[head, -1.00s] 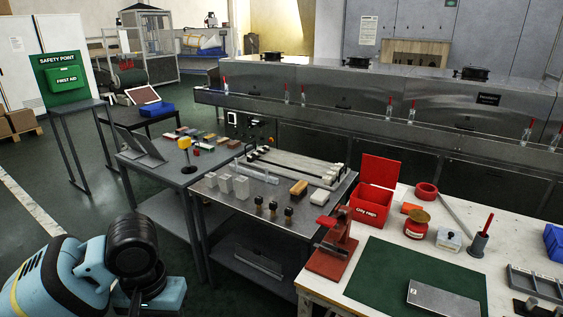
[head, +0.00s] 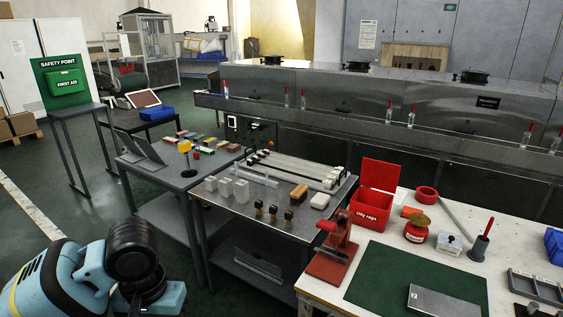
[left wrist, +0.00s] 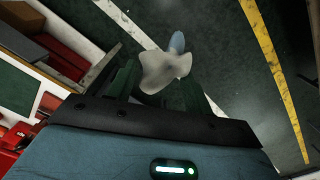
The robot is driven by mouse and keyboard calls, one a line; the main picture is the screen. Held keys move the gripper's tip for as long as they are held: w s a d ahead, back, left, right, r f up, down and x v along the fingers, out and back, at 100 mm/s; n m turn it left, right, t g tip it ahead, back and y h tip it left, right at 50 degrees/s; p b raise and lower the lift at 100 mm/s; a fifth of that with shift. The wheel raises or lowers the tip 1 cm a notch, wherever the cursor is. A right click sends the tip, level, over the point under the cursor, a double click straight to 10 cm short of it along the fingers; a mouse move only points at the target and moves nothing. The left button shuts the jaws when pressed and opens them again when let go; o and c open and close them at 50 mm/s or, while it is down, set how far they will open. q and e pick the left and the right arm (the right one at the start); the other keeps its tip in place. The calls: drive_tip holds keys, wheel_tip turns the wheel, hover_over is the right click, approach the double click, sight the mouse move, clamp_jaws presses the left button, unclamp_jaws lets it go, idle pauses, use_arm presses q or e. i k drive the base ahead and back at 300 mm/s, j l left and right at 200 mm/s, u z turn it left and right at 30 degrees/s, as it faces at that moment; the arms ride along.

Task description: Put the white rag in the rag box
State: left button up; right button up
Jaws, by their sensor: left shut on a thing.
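The white rag (left wrist: 166,70) is crumpled and hangs between the two dark fingers of my left gripper (left wrist: 160,88) in the left wrist view. The gripper is shut on it, with dark floor behind it. In the head view my left arm is at the lower left, but its fingertips and the rag are not visible. The rag box is the red box (head: 371,206) with white lettering ending in "rags". It stands on the white-topped bench at the right, its lid (head: 380,173) raised. The box is well to the right of my left arm. My right gripper is not in view.
A steel table (head: 240,215) with blocks and stamps lies between my left arm and the box.

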sight(374, 224)
drive_tip(key=z, duration=1.7)
drive_tip(key=i+j+z, duration=0.1)
drive_tip(key=z, duration=0.2)
drive_tip(key=i+j, duration=0.45)
drive_tip(key=j, duration=0.15)
drive_tip(key=i+j, duration=0.45)
drive_tip(key=j, duration=0.1)
